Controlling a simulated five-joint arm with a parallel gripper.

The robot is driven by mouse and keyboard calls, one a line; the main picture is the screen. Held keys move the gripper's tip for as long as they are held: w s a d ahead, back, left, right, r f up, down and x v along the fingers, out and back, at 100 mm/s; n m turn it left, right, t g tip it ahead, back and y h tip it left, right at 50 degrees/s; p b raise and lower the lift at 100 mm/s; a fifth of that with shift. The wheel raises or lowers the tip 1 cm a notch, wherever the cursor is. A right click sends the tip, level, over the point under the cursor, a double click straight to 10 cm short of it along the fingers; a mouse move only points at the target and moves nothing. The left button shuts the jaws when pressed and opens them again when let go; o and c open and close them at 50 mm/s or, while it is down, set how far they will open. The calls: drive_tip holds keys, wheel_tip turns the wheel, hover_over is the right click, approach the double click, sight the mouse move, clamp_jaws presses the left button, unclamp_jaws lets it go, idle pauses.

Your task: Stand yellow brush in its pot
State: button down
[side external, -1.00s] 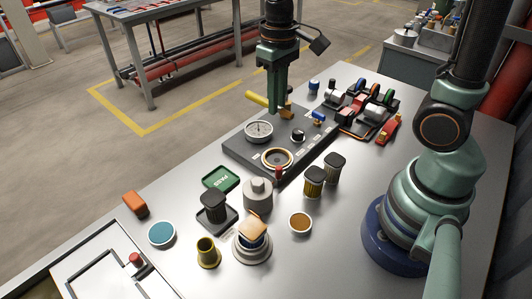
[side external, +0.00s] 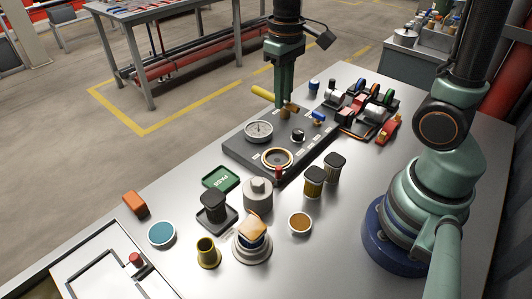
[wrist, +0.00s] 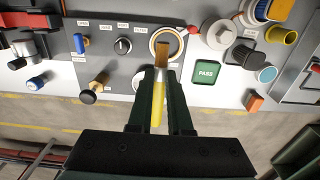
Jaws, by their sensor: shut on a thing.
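My gripper (side external: 285,101) is shut on the yellow brush (side external: 263,92), holding it tilted over the far part of the dark panel. Its yellow handle sticks out to the left and its brown bristle end is on the right of the jaws. In the wrist view the brush (wrist: 158,108) lies between my gripper's fingers (wrist: 163,75), bristles forward toward a brass ring. A yellow, open-topped pot (side external: 207,252) stands upright and empty-looking at the near left of the table. It also shows at the right of the wrist view (wrist: 284,36).
The dark panel (side external: 245,155) carries a gauge, knobs and a brass ring. A green PASS card (side external: 221,178) lies beyond the jar.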

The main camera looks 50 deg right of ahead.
drive_tip(key=s+a+r+n, duration=0.25)
drive_tip(key=a+n, duration=0.35)
drive_tip(key=a, duration=0.3)
drive_tip(key=s+a+r+n, duration=0.1)
drive_tip(key=a+r+n, duration=0.2)
drive_tip(key=a+n, duration=0.45)
drive_tip(key=s+a+r+n, duration=0.2)
drive_tip(key=a+n, duration=0.3)
drive_tip(key=a, duration=0.5)
drive_tip(key=shift+m, duration=0.25)
wheel_tip(320, 180, down, 19)
drive_tip(key=shift+f, duration=0.15)
drive_tip(key=shift+s+f, duration=0.1)
drive_tip(key=shift+f, duration=0.3)
drive_tip(key=c, duration=0.8)
unclamp_jaws()
drive_tip(key=shift+c, duration=0.2)
